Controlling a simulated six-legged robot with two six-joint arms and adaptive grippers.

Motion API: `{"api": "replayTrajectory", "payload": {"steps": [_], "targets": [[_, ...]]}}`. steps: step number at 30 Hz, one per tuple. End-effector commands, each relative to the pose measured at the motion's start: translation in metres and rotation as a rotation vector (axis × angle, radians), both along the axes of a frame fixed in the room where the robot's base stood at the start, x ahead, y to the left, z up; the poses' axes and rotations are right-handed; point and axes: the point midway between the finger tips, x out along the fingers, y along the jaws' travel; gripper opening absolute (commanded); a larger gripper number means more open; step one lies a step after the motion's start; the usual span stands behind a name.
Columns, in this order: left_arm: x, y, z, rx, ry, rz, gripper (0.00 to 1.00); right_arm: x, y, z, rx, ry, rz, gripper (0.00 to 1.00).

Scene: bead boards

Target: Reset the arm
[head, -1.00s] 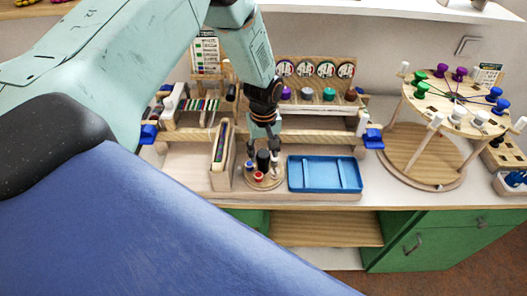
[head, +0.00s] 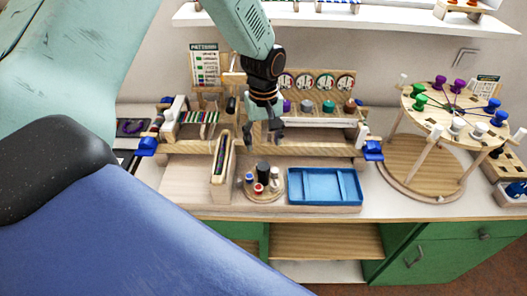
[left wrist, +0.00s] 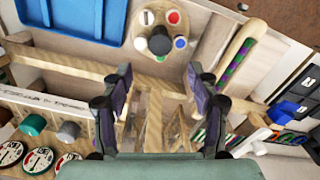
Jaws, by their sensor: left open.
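My left gripper (head: 264,134) is open and empty in the head view, hanging above the wooden loom board behind the small round stand. In the left wrist view its two fingers (left wrist: 158,95) are spread apart with nothing between them. The round stand (head: 264,193) holds a black peg (head: 263,172) and small red, blue and white pieces, and it also shows in the left wrist view (left wrist: 140,42). My right gripper is not in view.
A blue tray (head: 325,186) lies right of the stand. A wooden holder (head: 222,170) stands left of it. A rack of spools (head: 318,105) is behind. A round board with coloured pegs (head: 455,112) stands at the right. A shelf (head: 350,18) runs above.

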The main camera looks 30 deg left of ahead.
Motion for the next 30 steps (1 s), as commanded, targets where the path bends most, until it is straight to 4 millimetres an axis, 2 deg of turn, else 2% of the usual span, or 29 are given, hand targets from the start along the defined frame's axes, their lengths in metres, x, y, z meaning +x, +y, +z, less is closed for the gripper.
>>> {"api": "replayTrajectory", "payload": {"steps": [3, 7, 23, 26, 29, 30], "targets": [[0.000, 0.000, 0.013, -0.001, -0.001, 0.000, 0.60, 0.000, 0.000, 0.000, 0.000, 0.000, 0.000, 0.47], [0.000, 0.000, 0.018, -0.001, 0.001, 0.001, 0.60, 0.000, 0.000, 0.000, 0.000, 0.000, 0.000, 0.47], [-0.001, 0.000, 0.017, 0.000, 0.001, -0.001, 0.60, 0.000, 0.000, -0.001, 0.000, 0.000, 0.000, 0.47], [-0.008, -0.006, -0.003, -0.007, 0.006, -0.027, 0.60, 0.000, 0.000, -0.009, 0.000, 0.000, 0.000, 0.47], [-0.027, -0.019, -0.050, -0.022, 0.010, -0.093, 0.60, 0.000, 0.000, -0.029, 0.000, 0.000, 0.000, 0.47], [-0.038, -0.025, -0.073, -0.030, 0.010, -0.128, 0.60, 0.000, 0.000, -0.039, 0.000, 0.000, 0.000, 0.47]]}}
